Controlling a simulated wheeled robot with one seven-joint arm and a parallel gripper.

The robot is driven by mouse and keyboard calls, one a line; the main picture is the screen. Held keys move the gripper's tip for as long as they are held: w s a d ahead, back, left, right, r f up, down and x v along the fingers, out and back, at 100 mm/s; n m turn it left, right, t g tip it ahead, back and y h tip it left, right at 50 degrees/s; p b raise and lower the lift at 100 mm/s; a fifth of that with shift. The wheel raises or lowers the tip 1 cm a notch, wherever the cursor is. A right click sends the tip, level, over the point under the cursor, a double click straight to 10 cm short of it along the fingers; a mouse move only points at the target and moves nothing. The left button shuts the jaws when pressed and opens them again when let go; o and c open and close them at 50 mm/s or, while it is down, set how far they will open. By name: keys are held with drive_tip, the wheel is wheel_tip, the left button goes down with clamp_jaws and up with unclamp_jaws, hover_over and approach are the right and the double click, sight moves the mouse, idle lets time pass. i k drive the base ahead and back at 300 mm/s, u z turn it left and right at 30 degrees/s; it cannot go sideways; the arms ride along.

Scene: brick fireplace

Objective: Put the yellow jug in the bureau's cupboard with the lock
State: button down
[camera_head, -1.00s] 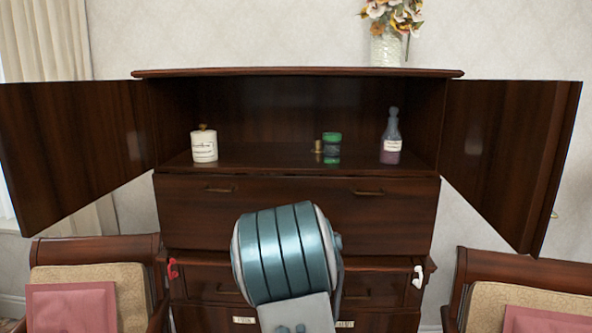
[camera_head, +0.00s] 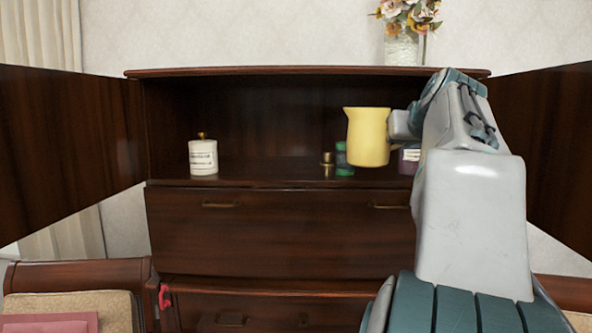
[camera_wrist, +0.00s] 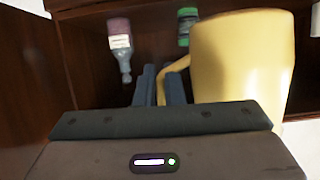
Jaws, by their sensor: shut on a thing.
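The yellow jug (camera_head: 367,138) is upright in front of the bureau's open upper cupboard, above the level of its shelf (camera_head: 265,172). I cannot tell whether it is past the shelf's front edge. In the wrist view the jug (camera_wrist: 240,65) fills the right side, with its handle between the fingers. My gripper (camera_head: 399,126) is shut on the jug's handle from the right; its fingers also show in the wrist view (camera_wrist: 160,86). A small brass object (camera_head: 327,158), perhaps a lock, stands on the shelf.
Both cupboard doors stand open, left (camera_head: 65,150) and right (camera_head: 545,150). A white lidded jar (camera_head: 203,157) stands at left on the shelf. A green jar (camera_head: 343,160) and a purple bottle (camera_head: 408,160) are partly hidden. Shelf between white jar and brass object is clear.

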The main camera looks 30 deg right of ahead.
sight(265, 173)
drive_tip(key=i, duration=1.15)
